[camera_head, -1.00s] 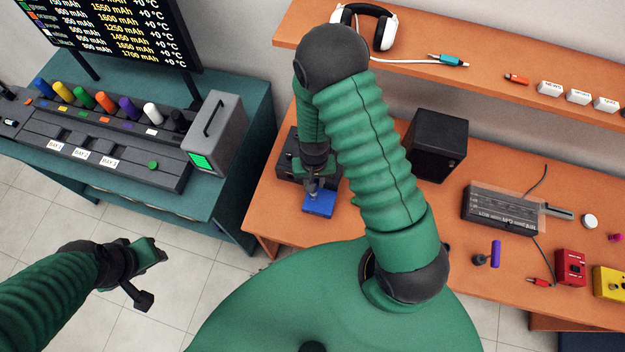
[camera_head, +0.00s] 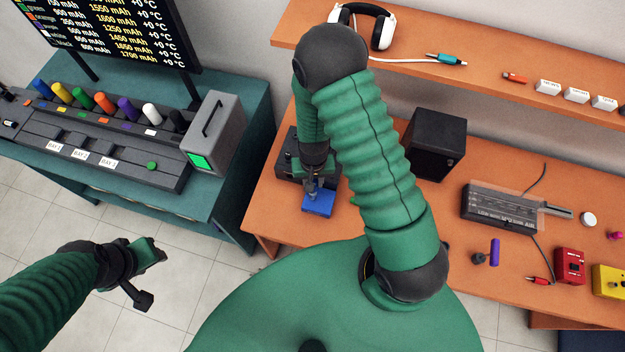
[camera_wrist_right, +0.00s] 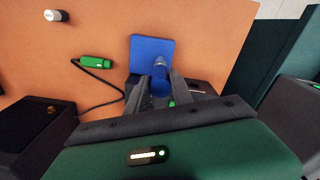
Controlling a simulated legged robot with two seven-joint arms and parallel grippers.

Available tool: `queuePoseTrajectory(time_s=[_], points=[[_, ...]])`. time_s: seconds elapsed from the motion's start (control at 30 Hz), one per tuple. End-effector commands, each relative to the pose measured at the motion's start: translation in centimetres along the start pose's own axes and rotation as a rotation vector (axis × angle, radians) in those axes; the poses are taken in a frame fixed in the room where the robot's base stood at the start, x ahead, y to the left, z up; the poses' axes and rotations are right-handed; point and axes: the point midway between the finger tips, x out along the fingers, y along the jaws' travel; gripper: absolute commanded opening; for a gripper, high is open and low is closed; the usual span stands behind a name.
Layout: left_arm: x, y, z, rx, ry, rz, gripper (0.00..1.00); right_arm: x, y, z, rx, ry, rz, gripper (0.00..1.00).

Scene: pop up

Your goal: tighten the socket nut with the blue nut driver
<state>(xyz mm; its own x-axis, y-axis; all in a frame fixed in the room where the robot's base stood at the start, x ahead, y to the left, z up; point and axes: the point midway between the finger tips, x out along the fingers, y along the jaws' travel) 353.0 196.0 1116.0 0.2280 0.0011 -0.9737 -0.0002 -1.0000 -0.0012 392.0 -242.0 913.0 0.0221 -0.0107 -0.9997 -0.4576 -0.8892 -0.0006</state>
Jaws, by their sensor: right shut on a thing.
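My right gripper (camera_head: 313,192) is over a blue box (camera_head: 321,207) on the orange bench, beside a dark box. In the right wrist view the fingers (camera_wrist_right: 158,95) are shut on the blue nut driver (camera_wrist_right: 159,84). A grey-blue tip (camera_wrist_right: 159,64) shows at its far end, in front of the flat blue face (camera_wrist_right: 146,48). I cannot make out the socket nut, or whether the driver fits around it or only touches it. My left gripper (camera_head: 150,270) is away from the benches over the floor; its finger opening is unclear.
A black speaker box (camera_head: 437,145) stands to the right of my right arm. A purple-handled tool (camera_head: 494,252), a grey device (camera_head: 500,208), and red (camera_head: 570,266) and yellow (camera_head: 609,282) boxes are further right. A green plug (camera_wrist_right: 96,62) with a cable lies beside the blue box.

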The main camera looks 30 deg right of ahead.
Motion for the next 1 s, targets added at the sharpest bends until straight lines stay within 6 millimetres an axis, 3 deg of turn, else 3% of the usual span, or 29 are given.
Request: queuePoseTrajectory(time_s=[0.6, 1.0], points=[[1.6, 0.0, 0.4, 0.0, 0.0, 0.0, 0.37, 2.0, 0.0, 0.0, 0.0, 0.001, 0.0, 0.0], [1.5, 0.0, 0.4, 0.0, 0.0, 0.0, 0.37, 2.1, 0.0, 0.0, 0.0, 0.0, 0.0, 0.0]])
